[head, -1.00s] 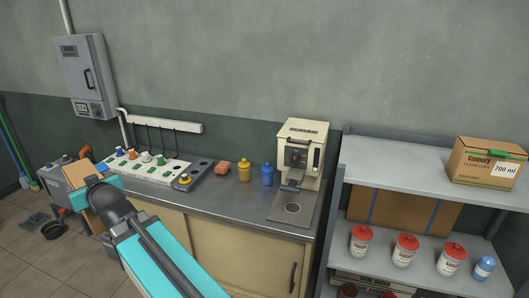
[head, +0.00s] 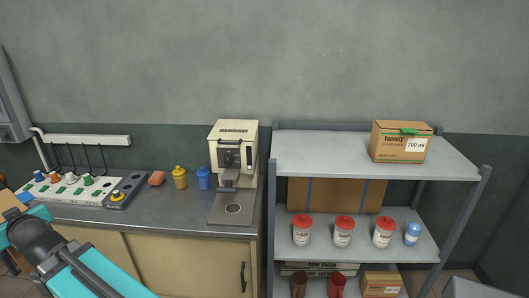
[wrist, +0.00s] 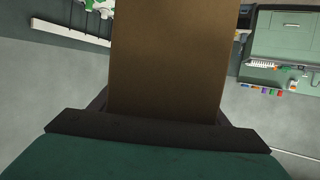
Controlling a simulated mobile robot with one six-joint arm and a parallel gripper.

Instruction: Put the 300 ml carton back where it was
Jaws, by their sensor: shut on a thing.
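My gripper (wrist: 162,118) is shut on a plain brown carton (wrist: 168,55), which fills the middle of the wrist view. The held carton also shows in the head view (head: 10,203) at the left edge, partly cut off, above the left end of the counter. No label shows on its visible faces, so I cannot read its volume. A carton marked 700 ml (head: 391,143) stands on the top shelf at the right. A smaller carton (head: 382,283) stands on the bottom shelf at the right; its label is too small to read.
The grey shelf rack (head: 335,155) has a bare top left of the 700 ml carton. Its middle shelf holds red-lidded jars (head: 343,232), a blue-capped bottle (head: 412,234) and a large brown box (head: 335,194). The counter (head: 165,207) carries a cream machine (head: 231,150) and bottles (head: 179,178).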

